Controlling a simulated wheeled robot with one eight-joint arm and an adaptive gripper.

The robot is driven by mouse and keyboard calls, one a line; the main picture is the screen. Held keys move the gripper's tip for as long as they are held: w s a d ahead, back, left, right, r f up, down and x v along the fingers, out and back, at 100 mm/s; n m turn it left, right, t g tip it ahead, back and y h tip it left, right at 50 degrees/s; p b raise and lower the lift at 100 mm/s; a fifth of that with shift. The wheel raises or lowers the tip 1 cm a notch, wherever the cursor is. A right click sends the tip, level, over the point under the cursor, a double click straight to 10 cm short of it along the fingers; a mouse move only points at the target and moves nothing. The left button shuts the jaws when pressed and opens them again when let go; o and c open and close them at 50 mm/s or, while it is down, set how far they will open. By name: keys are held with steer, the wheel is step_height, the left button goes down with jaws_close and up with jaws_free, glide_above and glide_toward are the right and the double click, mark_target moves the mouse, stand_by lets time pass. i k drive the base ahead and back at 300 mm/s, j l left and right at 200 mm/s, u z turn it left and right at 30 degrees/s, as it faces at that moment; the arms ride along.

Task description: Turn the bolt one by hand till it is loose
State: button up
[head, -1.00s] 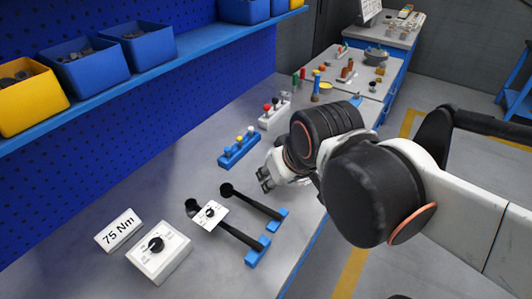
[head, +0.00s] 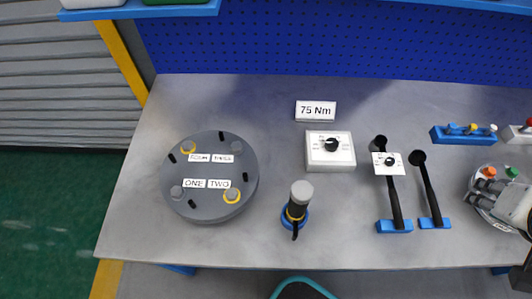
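A round dark grey flange (head: 210,208) lies on the left of the bench. Bolt one (head: 176,192) is the grey head at its lower left, beside the label ONE (head: 194,183); no yellow ring shows around it. My gripper (head: 477,179) is at the far right edge, far from the flange. Its fingers look apart, with nothing seen between them.
A 75 Nm sign (head: 316,110), a white dial box (head: 330,152), an upright black tool with a grey top (head: 299,205) and two black wrenches in blue holders (head: 394,227) stand between flange and gripper. A round tray (head: 482,207) with coloured parts lies beneath my gripper.

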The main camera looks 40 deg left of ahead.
mark_target(177, 192)
steer(key=u, duration=0.4)
steer(key=k+u, duration=0.1)
steer(key=u, duration=1.2)
steer(key=k+j+u, duration=0.1)
steer(key=u, duration=0.3)
